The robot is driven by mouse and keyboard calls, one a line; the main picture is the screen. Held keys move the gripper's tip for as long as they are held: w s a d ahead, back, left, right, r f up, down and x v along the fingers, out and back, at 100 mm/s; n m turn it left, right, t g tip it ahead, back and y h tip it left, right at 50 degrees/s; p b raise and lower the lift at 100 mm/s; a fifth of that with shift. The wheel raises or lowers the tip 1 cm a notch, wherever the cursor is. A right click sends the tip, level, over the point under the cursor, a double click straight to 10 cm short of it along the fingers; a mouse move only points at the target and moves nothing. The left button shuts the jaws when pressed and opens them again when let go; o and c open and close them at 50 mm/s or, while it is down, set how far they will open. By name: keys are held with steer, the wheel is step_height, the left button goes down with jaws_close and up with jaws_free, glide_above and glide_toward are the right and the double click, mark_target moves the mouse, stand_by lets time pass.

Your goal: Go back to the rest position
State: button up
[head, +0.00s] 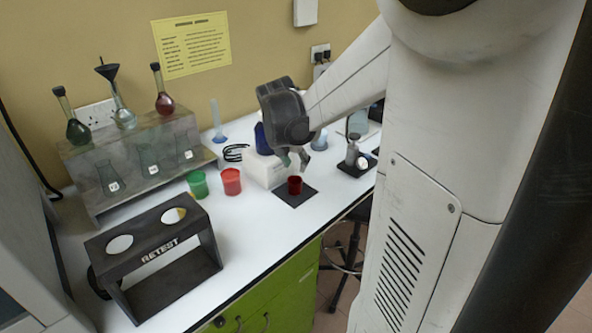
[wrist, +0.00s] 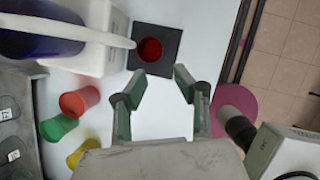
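My gripper (head: 294,161) is in the head view, above the counter and just above a dark red cup (head: 295,186). In the wrist view my gripper (wrist: 162,84) has its two green-grey fingers spread apart with nothing between them. The dark red cup stands on a black square pad (head: 284,198). In the wrist view the dark red cup (wrist: 150,50) and pad (wrist: 171,60) lie beyond the fingertips, apart from them. No marked rest position shows.
A white box (head: 262,172) with a blue flask stands left of the pad. Green (head: 197,184) and red (head: 231,181) cups, a black RETEST rack (head: 150,258) and a flask stand (head: 85,160) are further left. A dark bottle (head: 352,152) stands right. The counter's front strip is clear.

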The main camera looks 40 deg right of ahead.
steer(key=shift+s+a+r, duration=0.1)
steer(key=shift+a+r, duration=0.1)
steer(key=shift+r, duration=0.4)
steer(key=s+a+r+m+t+y, duration=0.1)
steer(key=s+a+m, duration=0.3)
steer(key=a+m, duration=0.3)
steer(key=s+a+r+m+t+y, duration=0.1)
steer(key=s+a+m+t, duration=0.1)
steer(key=s+a+m, duration=0.2)
steer(key=s+a+r+m+t+y, duration=0.2)
steer(key=s+a+m, duration=0.2)
steer(key=a+m, duration=0.7)
steer(key=a, duration=0.7)
steer(key=shift+s, duration=0.35)
steer(key=shift+d, duration=0.1)
stand_by(0.5)
